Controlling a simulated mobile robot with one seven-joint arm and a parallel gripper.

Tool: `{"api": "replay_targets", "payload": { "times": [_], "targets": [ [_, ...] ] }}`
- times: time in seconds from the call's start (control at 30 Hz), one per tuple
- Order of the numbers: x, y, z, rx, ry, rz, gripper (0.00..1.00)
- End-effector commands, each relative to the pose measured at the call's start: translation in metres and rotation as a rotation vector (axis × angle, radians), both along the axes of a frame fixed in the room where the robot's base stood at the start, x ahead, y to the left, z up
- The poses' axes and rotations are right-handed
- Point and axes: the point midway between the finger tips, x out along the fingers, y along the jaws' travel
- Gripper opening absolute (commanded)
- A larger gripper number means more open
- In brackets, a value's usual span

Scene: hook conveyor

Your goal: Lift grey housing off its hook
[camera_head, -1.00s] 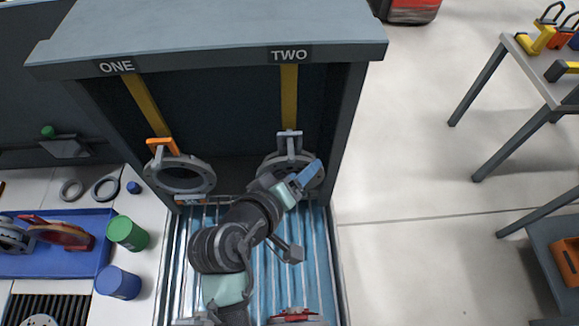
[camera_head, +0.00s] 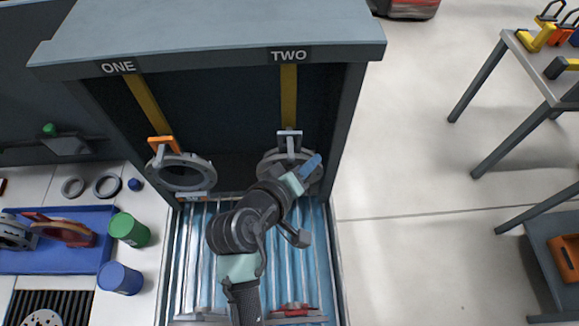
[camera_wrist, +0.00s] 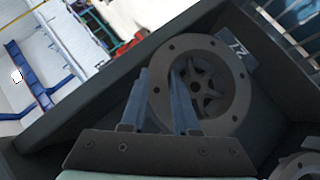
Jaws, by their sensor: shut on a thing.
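The gripper is shut on that rim. A dark star-shaped form shows in the opening. The contact between housing and hook is too small to judge.
Another grey ring housing (camera_head: 182,184) hangs on an orange hook (camera_head: 162,146) under ONE. The dark frame's right post (camera_head: 345,120) stands close to my gripper. Blue rollers (camera_head: 310,250) lie below. A blue tray (camera_head: 70,258) and two cups are left; open floor is right.

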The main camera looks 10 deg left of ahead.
Motion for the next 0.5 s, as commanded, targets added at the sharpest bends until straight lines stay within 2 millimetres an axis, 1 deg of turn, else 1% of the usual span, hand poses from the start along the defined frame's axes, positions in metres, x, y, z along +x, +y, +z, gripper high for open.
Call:
{"api": "replay_targets", "payload": {
  "times": [0.37,0.5],
  "targets": [
    [0.0010,0.0003,0.0031,0.001,-0.006,0.001,0.00],
    [0.0013,0.0003,0.0087,0.002,-0.008,0.000,0.00]
  ]
}}
